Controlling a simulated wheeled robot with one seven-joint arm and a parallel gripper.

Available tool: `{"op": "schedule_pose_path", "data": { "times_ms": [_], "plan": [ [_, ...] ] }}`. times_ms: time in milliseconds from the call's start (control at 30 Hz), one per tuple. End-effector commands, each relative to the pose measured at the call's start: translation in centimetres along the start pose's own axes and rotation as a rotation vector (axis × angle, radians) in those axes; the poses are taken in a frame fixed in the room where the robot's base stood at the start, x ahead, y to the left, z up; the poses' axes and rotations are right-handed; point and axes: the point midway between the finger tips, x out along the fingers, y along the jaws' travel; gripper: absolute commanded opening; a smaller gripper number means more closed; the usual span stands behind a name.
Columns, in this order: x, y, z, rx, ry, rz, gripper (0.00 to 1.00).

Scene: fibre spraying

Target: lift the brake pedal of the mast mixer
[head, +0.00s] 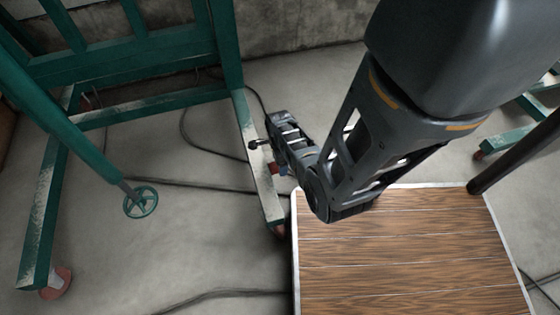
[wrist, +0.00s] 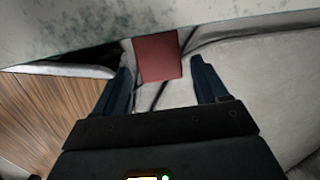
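The brake pedal shows in the wrist view as a flat dull-red plate (wrist: 158,56), just below the pale, worn edge of the mixer frame. My gripper (wrist: 162,82) is open, with one dark blue finger on each side of the plate and a gap to both. I cannot tell how far the plate reaches between the fingers in depth. In the head view, the mast mixer's green frame (head: 230,50) stands at the left. My arm reaches down beside its right foot beam (head: 255,160). A small red patch (head: 274,168) shows there, mostly hidden by my wrist.
A wood-topped platform with a pale rim (head: 400,250) lies right below my arm. Red castors (head: 56,282) carry the frame. Dark cables (head: 200,184) cross the concrete floor, and another green frame (head: 510,138) is at far right.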

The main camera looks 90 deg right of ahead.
Motion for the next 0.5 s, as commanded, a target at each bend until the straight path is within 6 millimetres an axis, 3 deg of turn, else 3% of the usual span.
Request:
{"op": "schedule_pose_path", "data": {
  "times_ms": [300, 500],
  "plan": [
    [-0.2, 0.0, 0.0, 0.0, 0.0, -0.001, 0.79],
    [-2.8, 0.0, 0.0, 0.0, 0.0, -0.002, 0.79]
  ]
}}
